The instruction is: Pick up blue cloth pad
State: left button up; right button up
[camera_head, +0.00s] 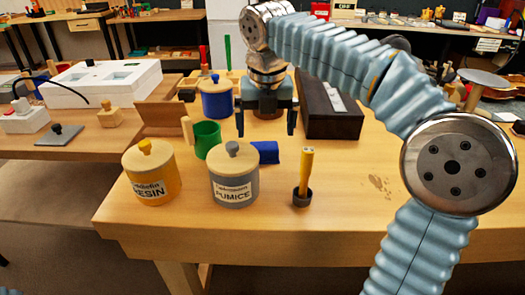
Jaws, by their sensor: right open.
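The blue cloth pad (268,152) lies on the wooden bench, just right of and partly behind the grey pumice canister (234,176). My right gripper (266,132) points down, with its two dark fingers spread wide and nothing between them. In the picture it is just above the pad, which looks nearer the camera than the fingers. The canister hides the pad's left end. My left gripper is out of the picture.
A yellow resin canister (150,175) and a green cup (207,138) stand left of the pad. A yellow-handled tool in a dark cup (303,190) stands to the right. A black box (332,115) and blue pot (216,98) are behind. The bench's right front is clear.

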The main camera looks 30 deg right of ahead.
aim_at(264, 146)
jog(key=f, duration=0.4)
jog(key=w+f, duration=0.1)
jog(key=f, duration=0.1)
jog(key=shift+d+f+b, duration=0.1)
jog(key=shift+f+b, duration=0.1)
jog(key=shift+b, duration=0.1)
jog(key=c, duration=1)
notch_tip(264, 146, up, 10)
jog(key=shift+r+p, duration=0.1)
jog(key=shift+p, duration=0.5)
jog(key=shift+c, duration=0.2)
